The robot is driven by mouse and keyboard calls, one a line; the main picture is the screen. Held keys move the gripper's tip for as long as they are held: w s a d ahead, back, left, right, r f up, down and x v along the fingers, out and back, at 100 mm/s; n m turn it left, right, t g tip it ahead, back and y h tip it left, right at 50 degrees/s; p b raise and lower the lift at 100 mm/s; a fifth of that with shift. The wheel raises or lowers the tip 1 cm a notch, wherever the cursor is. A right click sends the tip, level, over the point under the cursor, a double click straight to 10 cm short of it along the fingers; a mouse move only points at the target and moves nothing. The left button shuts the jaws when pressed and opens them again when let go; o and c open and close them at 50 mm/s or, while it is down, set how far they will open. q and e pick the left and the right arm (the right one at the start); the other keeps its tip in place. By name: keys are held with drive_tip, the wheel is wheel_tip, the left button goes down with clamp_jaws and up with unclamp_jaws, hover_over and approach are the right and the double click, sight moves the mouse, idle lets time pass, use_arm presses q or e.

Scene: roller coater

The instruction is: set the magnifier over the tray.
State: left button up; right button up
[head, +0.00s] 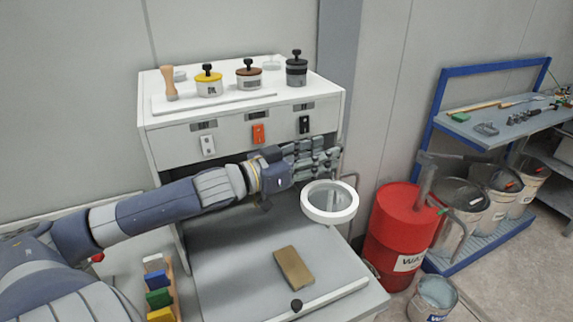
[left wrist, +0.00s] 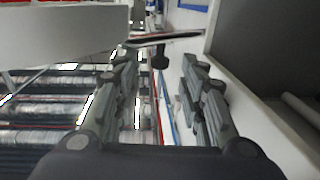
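The magnifier is a white ring with a clear lens (head: 329,201), held over the right back part of a grey work surface (head: 225,265). My left gripper (head: 328,158) is just behind and above the ring, in front of the white cabinet. In the left wrist view its fingers (left wrist: 160,100) stand apart with nothing clearly gripped. A dark knob (left wrist: 160,57) shows beyond them, near the gap. I cannot tell whether the gripper touches the magnifier's arm. A flat white tray (head: 225,100) lies on the cabinet top; which tray is meant is unclear. My right gripper is not in view.
A tan block (head: 293,267) lies on the grey surface. Lidded pots, including a yellow one (head: 209,84), stand on the cabinet (head: 170,150). A red drum (head: 402,225) stands to the right, beside a blue-framed bench (head: 490,125). Coloured blocks (head: 158,280) are at the left front.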

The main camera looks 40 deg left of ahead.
use_arm(q)
drive_tip(key=v, duration=0.8)
idle(0.6)
drive_tip(key=shift+s, duration=0.1)
